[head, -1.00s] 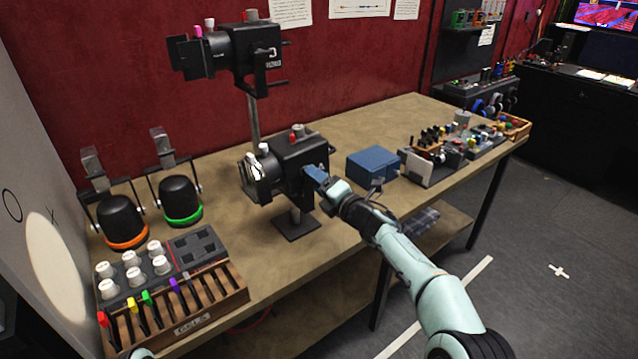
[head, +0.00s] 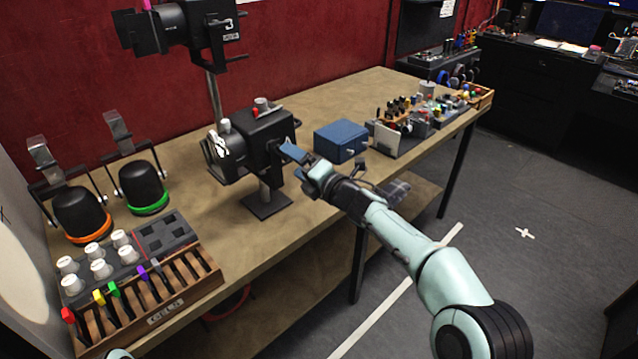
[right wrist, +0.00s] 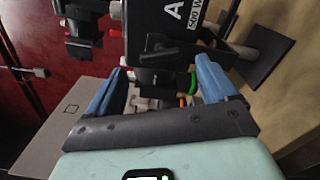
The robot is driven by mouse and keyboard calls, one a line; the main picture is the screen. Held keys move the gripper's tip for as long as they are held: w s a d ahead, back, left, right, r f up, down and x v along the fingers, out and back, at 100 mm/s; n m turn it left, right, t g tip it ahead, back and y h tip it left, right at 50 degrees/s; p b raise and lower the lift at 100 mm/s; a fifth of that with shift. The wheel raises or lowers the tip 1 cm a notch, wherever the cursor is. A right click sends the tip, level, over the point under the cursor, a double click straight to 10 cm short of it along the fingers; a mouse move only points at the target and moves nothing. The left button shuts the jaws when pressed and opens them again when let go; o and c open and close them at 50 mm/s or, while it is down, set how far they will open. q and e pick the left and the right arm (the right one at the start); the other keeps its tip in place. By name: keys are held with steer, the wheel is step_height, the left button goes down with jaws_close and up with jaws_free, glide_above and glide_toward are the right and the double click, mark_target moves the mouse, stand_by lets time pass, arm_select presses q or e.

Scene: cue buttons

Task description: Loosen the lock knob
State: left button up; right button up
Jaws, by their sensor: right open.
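The lower black spotlight (head: 262,135) stands on a short post with a square base on the workbench. My right gripper (head: 291,151) is at the right side of this spotlight, its blue fingers pointing at the housing. In the right wrist view the open fingers (right wrist: 160,84) stand left and right of a dark bar-shaped handle (right wrist: 165,52) on the spotlight's side, which looks like the lock knob. I cannot tell whether the fingers touch it. My left gripper is out of view.
A blue box (head: 341,140) stands right of the spotlight, close to my right arm. A second spotlight (head: 180,30) is on the pole above. Two black lamps, a knob panel (head: 150,245) and a slotted wooden rack (head: 165,322) fill the left. The bench front (head: 300,222) is clear.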

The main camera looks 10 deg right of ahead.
steer(key=b+v, duration=0.2)
steer(key=v, duration=0.7)
steer(key=shift+w, duration=0.1)
